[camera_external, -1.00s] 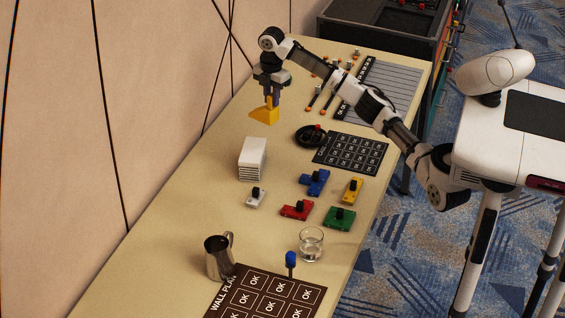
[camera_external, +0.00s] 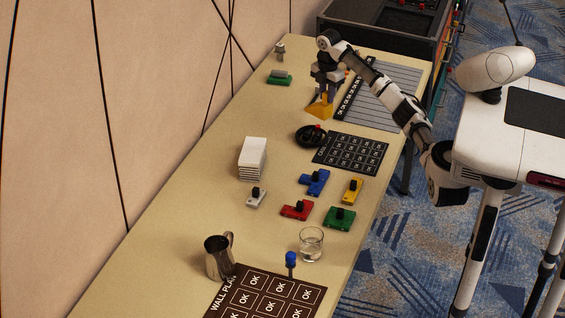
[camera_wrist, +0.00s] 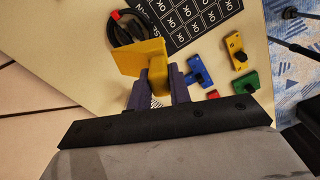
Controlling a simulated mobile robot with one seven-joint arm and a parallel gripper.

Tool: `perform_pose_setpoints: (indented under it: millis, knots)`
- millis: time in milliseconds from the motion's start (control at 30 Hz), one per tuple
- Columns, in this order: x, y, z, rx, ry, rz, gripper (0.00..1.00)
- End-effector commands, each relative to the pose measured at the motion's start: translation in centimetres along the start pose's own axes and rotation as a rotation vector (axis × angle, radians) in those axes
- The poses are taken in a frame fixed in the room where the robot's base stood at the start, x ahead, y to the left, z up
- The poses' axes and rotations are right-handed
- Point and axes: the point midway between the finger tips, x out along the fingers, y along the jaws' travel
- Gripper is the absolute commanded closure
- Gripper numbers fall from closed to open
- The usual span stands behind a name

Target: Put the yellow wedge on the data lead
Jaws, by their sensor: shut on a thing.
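The yellow wedge (camera_external: 320,109) is gripped by its upright knob between the fingers of my gripper (camera_external: 325,92). In the wrist view, the wedge (camera_wrist: 140,58) is a flat yellow face in front of my gripper (camera_wrist: 158,86), whose two dark purple fingers are shut on the knob. A black coiled cable with a red end (camera_external: 311,136), which looks like the data lead, lies on the table just nearer the camera than the wedge. The coil (camera_wrist: 127,28) shows beyond the wedge, partly hidden by it. The wedge appears apart from the coil; its height is hard to tell.
A dark OK-marked card (camera_external: 351,153) lies right of the coil. A white stack (camera_external: 252,158) stands left of it. Blue (camera_external: 316,183), red (camera_external: 297,210), green (camera_external: 340,218) and yellow (camera_external: 352,191) knobbed pieces, a glass (camera_external: 311,244) and a metal jug (camera_external: 218,257) are nearer the camera.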

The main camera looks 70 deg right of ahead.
Motion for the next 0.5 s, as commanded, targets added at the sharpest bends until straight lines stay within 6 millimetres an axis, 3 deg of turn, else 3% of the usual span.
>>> perform_pose_setpoints:
  millis: [200,500]
  knots:
    - [4.8,-0.1,0.1,0.001,0.0,-0.001,1.0]
    - [7.4,0.0,0.0,0.001,-0.001,-0.001,1.0]
